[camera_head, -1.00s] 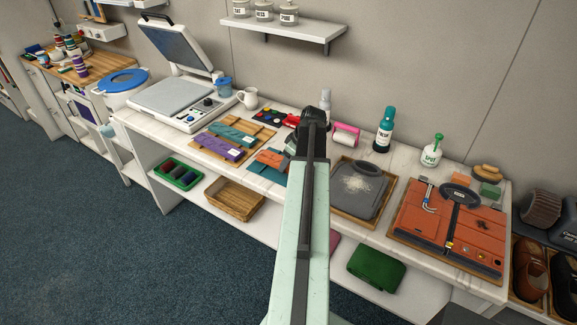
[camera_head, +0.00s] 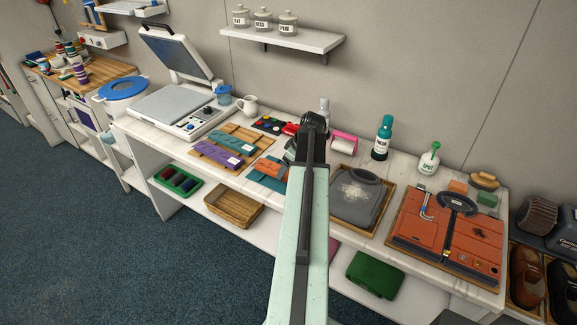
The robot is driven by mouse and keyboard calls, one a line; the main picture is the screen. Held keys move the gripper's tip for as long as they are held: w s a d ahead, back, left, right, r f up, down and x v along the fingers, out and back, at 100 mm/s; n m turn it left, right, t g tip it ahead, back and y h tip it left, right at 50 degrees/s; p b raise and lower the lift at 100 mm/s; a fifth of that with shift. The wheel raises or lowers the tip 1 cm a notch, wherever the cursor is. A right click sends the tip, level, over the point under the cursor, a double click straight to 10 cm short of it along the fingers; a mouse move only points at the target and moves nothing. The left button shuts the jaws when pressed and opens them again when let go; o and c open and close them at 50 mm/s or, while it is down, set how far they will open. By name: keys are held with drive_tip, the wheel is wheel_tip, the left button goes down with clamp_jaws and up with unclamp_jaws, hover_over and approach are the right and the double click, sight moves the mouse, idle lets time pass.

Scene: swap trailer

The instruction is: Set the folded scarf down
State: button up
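My gripper (camera_head: 312,128) is at the far end of my pale green arm, over the middle of the white worktop. The arm hides its fingertips and anything between them, so I cannot tell whether it is open or shut. A teal folded cloth (camera_head: 238,137) and a purple folded cloth (camera_head: 222,152), both with white labels, lie on a wooden tray (camera_head: 205,162) to the left of my gripper. An orange folded cloth (camera_head: 272,168) lies over a teal one (camera_head: 263,181) just left of my arm. I cannot tell which cloth is the scarf.
A grey garment with pale powder (camera_head: 358,190) lies on a tray right of my arm. An orange case (camera_head: 430,220) lies farther right. A heat press (camera_head: 175,95) stands left. Bottles (camera_head: 383,140) and a pink-framed roller (camera_head: 343,142) stand behind. A shelf (camera_head: 290,35) hangs above.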

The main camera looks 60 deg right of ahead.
drive_tip(key=p+v, duration=0.8)
drive_tip(key=v, duration=0.2)
drive_tip(key=shift+r, duration=0.2)
drive_tip(key=w+a+g, duration=0.1)
drive_tip(key=w+a, duration=0.5)
drive_tip(key=a, duration=0.3)
drive_tip(key=w+a+f+g+y, duration=0.1)
drive_tip(key=w+a, duration=0.5)
drive_tip(key=a, duration=0.3)
drive_tip(key=w+a+g, duration=0.1)
drive_tip(key=w+a, duration=0.5)
drive_tip(key=a, duration=0.3)
drive_tip(key=w+a+g+h, duration=0.1)
drive_tip(key=a, duration=3)
drive_tip(key=shift+w+f+g, duration=0.3)
drive_tip(key=shift+w+f, duration=0.1)
drive_tip(key=shift+f, duration=0.05)
